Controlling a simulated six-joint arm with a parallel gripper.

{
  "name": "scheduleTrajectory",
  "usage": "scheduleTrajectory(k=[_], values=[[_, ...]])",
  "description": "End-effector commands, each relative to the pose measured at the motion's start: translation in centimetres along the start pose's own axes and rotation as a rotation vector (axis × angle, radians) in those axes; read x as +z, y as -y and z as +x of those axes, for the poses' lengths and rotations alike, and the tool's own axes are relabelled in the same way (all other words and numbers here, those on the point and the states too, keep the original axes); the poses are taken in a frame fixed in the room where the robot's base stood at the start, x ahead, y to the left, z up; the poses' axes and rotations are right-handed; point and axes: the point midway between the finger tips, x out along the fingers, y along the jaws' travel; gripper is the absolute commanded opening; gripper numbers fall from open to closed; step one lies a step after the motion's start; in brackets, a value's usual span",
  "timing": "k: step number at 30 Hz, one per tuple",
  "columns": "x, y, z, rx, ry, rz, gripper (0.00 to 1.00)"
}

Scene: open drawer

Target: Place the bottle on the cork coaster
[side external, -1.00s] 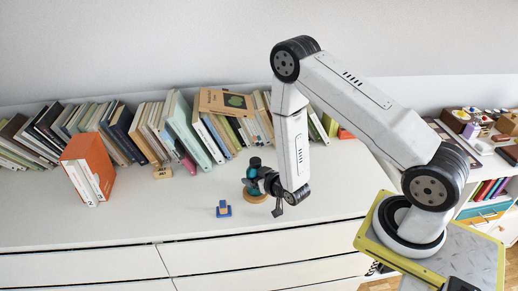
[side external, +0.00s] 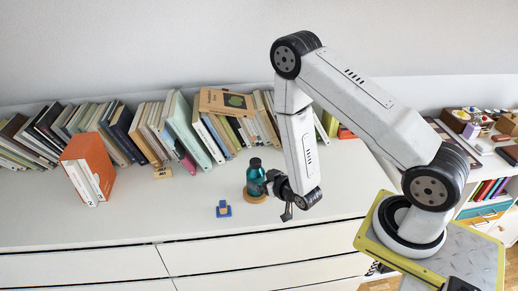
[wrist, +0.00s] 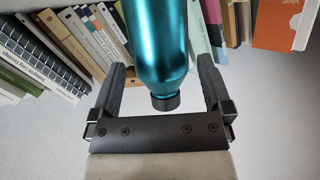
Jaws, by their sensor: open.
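The teal bottle (side external: 255,178) with a black cap stands upright on the round cork coaster (side external: 257,199) on the white dresser top. The bottle covers most of the coaster. My gripper (side external: 270,184) is open, just right of the bottle at about its mid-height. In the wrist view the bottle (wrist: 160,45) shows between the two spread fingers of my gripper (wrist: 162,72), with a gap on each side. The coaster is not visible in the wrist view.
A small blue block-like object (side external: 223,209) lies left of the coaster. An orange book (side external: 88,160) stands farther left, and a long row of books (side external: 150,130) leans along the wall. The dresser top in front of the books is mostly clear.

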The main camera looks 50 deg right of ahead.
Motion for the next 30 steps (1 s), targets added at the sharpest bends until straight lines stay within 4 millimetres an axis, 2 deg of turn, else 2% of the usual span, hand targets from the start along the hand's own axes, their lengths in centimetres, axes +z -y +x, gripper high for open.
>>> scheduleTrajectory(k=[6, 12, 30], values=[[0.0, 0.1, -2.4, -0.002, 0.001, -0.001, 1.0], [0.0, 0.0, -3.5, -0.001, 0.0, -0.001, 1.0], [-0.1, 0.0, -3.6, -0.001, 0.001, -0.001, 1.0]])
